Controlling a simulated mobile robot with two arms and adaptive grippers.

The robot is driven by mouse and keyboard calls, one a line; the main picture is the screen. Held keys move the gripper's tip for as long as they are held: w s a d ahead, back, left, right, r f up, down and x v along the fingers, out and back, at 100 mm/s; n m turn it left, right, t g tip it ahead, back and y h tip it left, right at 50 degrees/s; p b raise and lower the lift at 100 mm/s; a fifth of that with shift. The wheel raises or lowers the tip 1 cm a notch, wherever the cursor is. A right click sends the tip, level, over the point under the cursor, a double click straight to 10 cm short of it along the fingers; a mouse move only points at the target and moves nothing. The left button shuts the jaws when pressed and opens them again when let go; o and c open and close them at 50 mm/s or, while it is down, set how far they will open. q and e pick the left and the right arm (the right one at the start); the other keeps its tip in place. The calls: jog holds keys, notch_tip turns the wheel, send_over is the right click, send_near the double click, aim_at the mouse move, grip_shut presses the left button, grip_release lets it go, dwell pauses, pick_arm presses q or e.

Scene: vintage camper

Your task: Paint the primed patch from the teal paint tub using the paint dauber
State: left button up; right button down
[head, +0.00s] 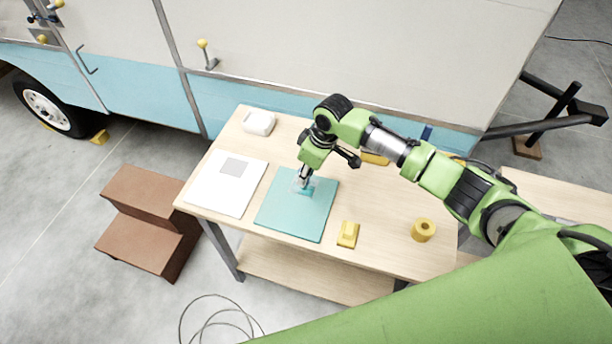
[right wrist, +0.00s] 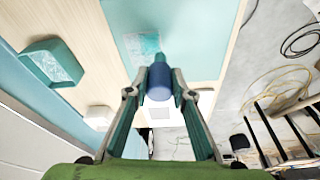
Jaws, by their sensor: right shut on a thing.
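My right gripper (head: 304,181) is shut on the paint dauber, just over the teal panel (head: 297,220) on the table. The dauber (right wrist: 158,82) shows in the right wrist view as a blue cylinder with a teal end, between the fingers. The primed patch (right wrist: 143,50) is a pale square on the panel, streaked with teal; the gripper partly covers it in the head view. I cannot tell whether the dauber touches it. The teal paint tub (right wrist: 50,62) stands near the camper side in the right wrist view; my arm hides it in the head view. My left gripper is not in view.
A white sheet with a grey square (head: 220,195) lies left of the panel. A white container (head: 259,122) stands behind it. A yellow block (head: 347,234) and a yellow roll (head: 423,230) are to the right. Brown steps (head: 145,195) stand left of the table.

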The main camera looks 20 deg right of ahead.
jog(key=shift+r, duration=0.65)
jog(key=shift+s+a+r, duration=0.1)
jog(key=shift+a+r, duration=0.05)
jog(key=shift+r, duration=0.65)
jog(key=shift+s+r, duration=0.1)
jog(key=shift+r, duration=0.4)
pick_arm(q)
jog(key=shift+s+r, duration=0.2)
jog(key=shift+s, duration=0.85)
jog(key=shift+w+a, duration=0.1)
